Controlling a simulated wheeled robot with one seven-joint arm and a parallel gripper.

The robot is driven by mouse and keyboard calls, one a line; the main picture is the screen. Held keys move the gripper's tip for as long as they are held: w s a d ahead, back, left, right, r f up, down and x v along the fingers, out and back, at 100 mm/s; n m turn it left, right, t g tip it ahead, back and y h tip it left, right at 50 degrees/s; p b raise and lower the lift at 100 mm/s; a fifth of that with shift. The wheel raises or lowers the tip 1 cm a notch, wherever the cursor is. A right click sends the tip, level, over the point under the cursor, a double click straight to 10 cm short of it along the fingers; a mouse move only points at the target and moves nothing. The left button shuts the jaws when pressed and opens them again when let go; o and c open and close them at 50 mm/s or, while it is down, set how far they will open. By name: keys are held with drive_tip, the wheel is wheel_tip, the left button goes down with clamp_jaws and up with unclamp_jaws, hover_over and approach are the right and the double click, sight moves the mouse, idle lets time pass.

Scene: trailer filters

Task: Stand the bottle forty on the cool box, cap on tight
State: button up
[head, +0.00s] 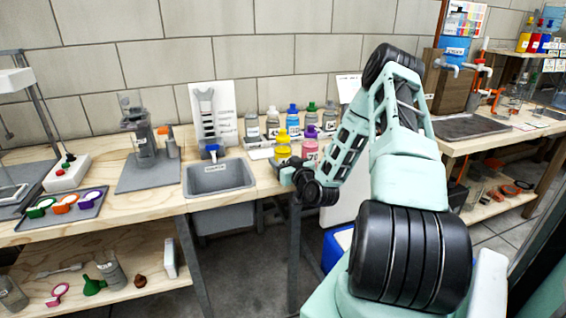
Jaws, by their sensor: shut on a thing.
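My gripper (287,172) is at the front edge of the bench, just right of the sink. It is shut, and a yellow bottle with a yellow cap (283,148) is right at its end and seems to be in it. The fingertips are too small and hidden to see clearly. The yellow bottle looks upright. A pink bottle with a purple cap (310,148) stands close to its right. No number is readable on any bottle. A blue box with a pale top (338,243), perhaps the cool box, is low down and mostly hidden behind my arm.
Several capped bottles (293,121) stand at the back near the wall. A grey sink (219,175) lies left of my gripper. A lower shelf holds a green funnel (94,285). Another bench (500,139) stands at right.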

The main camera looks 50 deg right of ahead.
drive_tip(key=shift+f, duration=0.1)
drive_tip(key=o, duration=1.3)
drive_tip(key=shift+c, duration=0.2)
drive_tip(key=shift+r, duration=0.2)
drive_tip(key=b+v, duration=0.2)
drive_tip(key=v, duration=1)
